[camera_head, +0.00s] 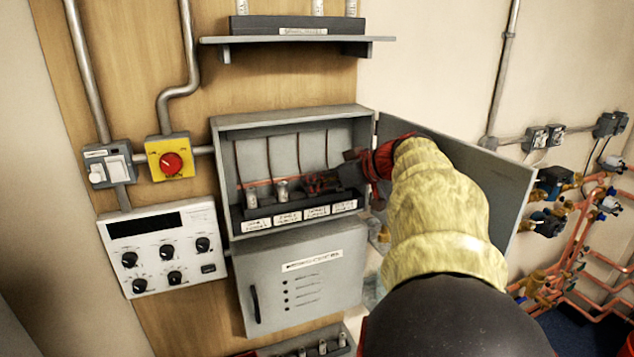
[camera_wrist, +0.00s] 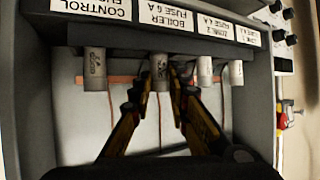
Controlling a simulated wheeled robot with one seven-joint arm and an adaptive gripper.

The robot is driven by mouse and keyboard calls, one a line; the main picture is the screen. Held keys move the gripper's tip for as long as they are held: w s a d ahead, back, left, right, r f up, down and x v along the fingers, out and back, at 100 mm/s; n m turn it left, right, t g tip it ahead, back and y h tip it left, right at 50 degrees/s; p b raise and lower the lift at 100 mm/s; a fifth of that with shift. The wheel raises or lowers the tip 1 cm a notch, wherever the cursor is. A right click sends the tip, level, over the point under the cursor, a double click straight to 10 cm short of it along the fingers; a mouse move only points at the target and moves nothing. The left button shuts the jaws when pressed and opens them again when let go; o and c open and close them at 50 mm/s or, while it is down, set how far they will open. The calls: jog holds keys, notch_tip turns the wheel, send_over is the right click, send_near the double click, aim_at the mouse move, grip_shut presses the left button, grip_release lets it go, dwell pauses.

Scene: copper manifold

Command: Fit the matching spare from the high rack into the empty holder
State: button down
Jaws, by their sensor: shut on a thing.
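In the wrist view my gripper (camera_wrist: 162,80) is shut on a pale cylindrical fuse (camera_wrist: 159,70) at the holder labelled "BOILER FUSE 6 A" (camera_wrist: 172,18). That view is upside down. I cannot tell whether the fuse is fully seated. Other fuses stand at the "CONTROL" (camera_wrist: 95,68), "ZONE 2" (camera_wrist: 205,70) and last (camera_wrist: 237,73) positions. In the head view my gripper (camera_head: 318,183) reaches into the open grey box (camera_head: 220,160), hiding the right-hand holders. The high rack (camera_head: 297,26) holds several spares, such as one at left (camera_head: 242,7), with a gap second from left.
The box door (camera_head: 465,180) stands open on the right, close beside my arm. A lower tray (camera_head: 285,350) with more fuses is at the bottom edge. A red switch (camera_head: 171,163) and a control panel (camera_head: 160,245) are at left. Copper pipes (camera_head: 580,265) are at right.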

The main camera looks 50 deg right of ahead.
jog(key=shift+f, duration=0.15)
jog(key=c, duration=1.6)
grip_release()
jog(key=shift+c, duration=0.2)
notch_tip(320, 180, up, 10)
